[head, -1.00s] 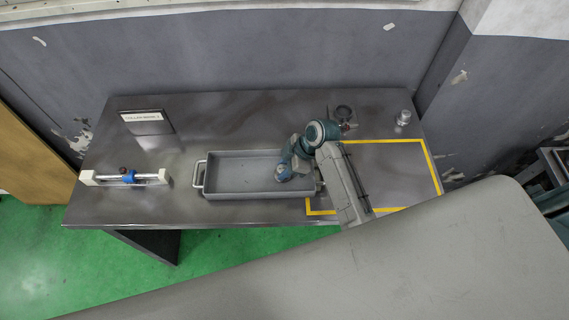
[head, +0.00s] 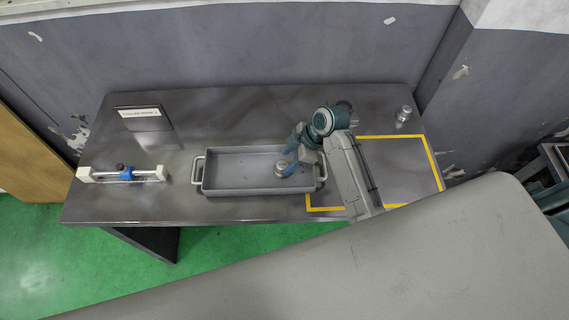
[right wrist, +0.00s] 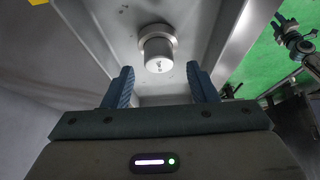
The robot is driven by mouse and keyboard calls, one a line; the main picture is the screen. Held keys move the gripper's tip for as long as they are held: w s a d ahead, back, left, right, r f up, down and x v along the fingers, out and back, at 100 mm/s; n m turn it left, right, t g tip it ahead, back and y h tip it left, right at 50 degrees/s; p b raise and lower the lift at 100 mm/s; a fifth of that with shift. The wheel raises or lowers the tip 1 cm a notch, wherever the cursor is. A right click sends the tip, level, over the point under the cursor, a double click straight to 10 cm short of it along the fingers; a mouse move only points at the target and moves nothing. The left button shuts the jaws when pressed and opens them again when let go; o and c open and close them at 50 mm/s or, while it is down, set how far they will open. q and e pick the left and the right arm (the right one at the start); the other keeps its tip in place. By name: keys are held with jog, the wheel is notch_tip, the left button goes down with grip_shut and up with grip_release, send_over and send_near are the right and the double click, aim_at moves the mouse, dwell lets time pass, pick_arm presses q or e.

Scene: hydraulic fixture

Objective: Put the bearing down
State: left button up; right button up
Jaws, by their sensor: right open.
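The bearing (right wrist: 157,50), a pale metal cylinder with a wider flange, stands on the floor of the grey tray (head: 225,174). In the head view the bearing (head: 281,168) shows near the tray's right end, partly hidden by my gripper. In the head view the right gripper (head: 288,167) is just above and beside the bearing. In the right wrist view a gap shows between the bearing and both fingers. My left gripper does not show in the head view.
A similar metal part (head: 403,117) stands at the back right of the table. A yellow-taped area (head: 431,160) lies right of the tray. A fixture with a blue clamp (head: 127,174) is at the left, and a labelled sign (head: 140,113) behind it. The table's middle back is clear.

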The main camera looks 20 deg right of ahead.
jog(key=b+v, duration=0.2)
jog(key=v, duration=0.7)
jog(key=shift+f, duration=0.1)
